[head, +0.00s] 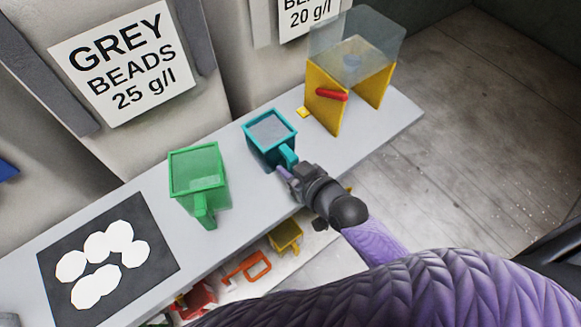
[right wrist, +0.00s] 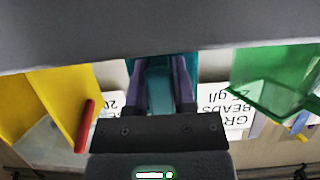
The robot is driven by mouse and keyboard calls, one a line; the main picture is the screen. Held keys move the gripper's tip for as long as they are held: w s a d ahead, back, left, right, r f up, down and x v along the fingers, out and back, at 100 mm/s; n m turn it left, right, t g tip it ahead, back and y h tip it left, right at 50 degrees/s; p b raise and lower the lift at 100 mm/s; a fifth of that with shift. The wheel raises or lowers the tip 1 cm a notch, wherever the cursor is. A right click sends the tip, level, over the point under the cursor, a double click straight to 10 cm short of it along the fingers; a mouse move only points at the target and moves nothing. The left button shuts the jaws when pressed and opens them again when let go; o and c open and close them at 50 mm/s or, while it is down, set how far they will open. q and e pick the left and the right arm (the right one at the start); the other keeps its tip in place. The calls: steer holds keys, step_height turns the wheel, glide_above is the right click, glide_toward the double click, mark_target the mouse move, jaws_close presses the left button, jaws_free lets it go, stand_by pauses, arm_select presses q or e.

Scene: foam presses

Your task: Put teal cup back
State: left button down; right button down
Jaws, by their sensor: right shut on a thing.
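The teal cup (head: 270,128) is a square, open-topped cup, upright at the bench in front of the bins, with its handle toward me. I cannot tell whether its base touches the bench. My right gripper (head: 288,170) is shut on its handle. In the right wrist view, my purple fingers (right wrist: 160,92) stand on both sides of the teal handle (right wrist: 158,82). Most of the cup's body is hidden there. My left gripper is not in view.
A green cup (head: 199,178) stands left of the teal cup. A yellow stand (head: 325,98) with a red lever and clear hopper is to the right. A dark mat (head: 155,238) with white discs lies left on the bench (head: 393,118). Below are yellow (head: 286,236), orange and red items.

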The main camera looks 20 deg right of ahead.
steer(key=c, duration=0.6)
jaws_free()
steer(key=shift+o, duration=0.8)
steer(key=shift+s+d+r, duration=0.1)
steer(key=shift+s+r, duration=0.1)
steer(key=shift+s, duration=0.05)
steer(key=p+v, duration=0.4)
steer(key=v, duration=0.7)
steer(key=s+d+f+m+g+h, duration=0.1)
steer(key=s+d+f+g+h, duration=0.2)
steer(key=f, duration=0.6)
steer(key=s+d+f+g+h, duration=0.1)
steer(key=s+d+f+g, duration=0.15)
steer(key=s+f, duration=0.45)
steer(key=s+a+f+g, duration=0.1)
steer(key=s+f+g, duration=0.5)
steer(key=s+f, duration=0.4)
steer(key=s, duration=0.3)
steer(key=shift+a+f+h+b, duration=0.3)
steer(key=shift+a+f+h, duration=0.05)
steer(key=shift+f+h, duration=0.05)
step_height(320, 180, down, 3)
steer(key=b, duration=0.3)
steer(key=shift+s+f+g, duration=0.2)
steer(key=shift+g, duration=0.05)
